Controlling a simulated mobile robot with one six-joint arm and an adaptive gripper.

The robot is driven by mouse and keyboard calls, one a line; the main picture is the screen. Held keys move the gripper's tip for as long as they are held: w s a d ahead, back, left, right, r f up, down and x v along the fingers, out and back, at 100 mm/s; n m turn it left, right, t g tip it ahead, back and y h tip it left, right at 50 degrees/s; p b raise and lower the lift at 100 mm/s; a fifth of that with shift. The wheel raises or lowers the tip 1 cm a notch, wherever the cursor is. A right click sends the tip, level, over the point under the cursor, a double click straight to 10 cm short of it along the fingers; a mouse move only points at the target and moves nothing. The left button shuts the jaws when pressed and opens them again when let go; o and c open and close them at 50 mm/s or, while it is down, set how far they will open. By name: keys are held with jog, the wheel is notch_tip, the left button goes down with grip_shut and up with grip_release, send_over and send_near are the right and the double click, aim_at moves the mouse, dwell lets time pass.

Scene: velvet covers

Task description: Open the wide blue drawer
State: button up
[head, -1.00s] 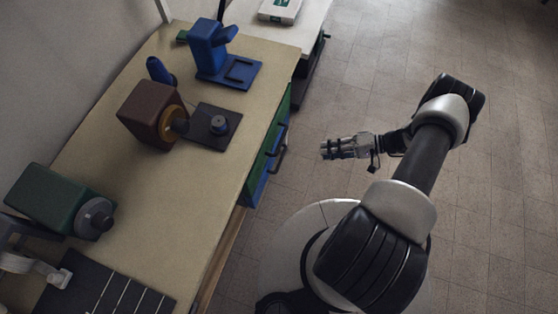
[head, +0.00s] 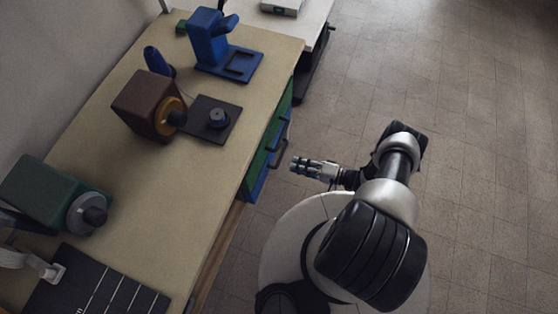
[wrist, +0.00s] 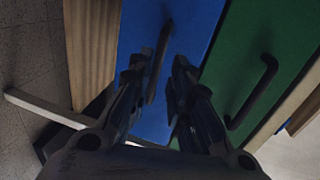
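The blue drawer (wrist: 205,20) fills the middle of the wrist view, its front closed as far as I can see. Its dark bar handle (wrist: 161,55) appears between my fingertips, with the fingers on either side. My gripper (wrist: 160,68) is open and empty; whether it touches the handle I cannot tell. In the head view my gripper (head: 296,165) is just right of the bench's drawer side, where the blue front (head: 258,184) shows as a narrow strip. A gap shows between the gripper and the drawer side.
A green drawer front (wrist: 262,45) with its own dark handle (wrist: 252,92) lies beside the blue one. A wooden post (wrist: 92,45) is on the other side. The bench top (head: 120,190) carries several machines. Open floor (head: 460,180) lies to the right.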

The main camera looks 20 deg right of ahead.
aim_at(279, 160)
jog(key=b+x, duration=0.1)
jog(key=x, duration=0.7)
jog(key=shift+w+a, duration=0.15)
jog(key=shift+a, duration=0.05)
grip_shut()
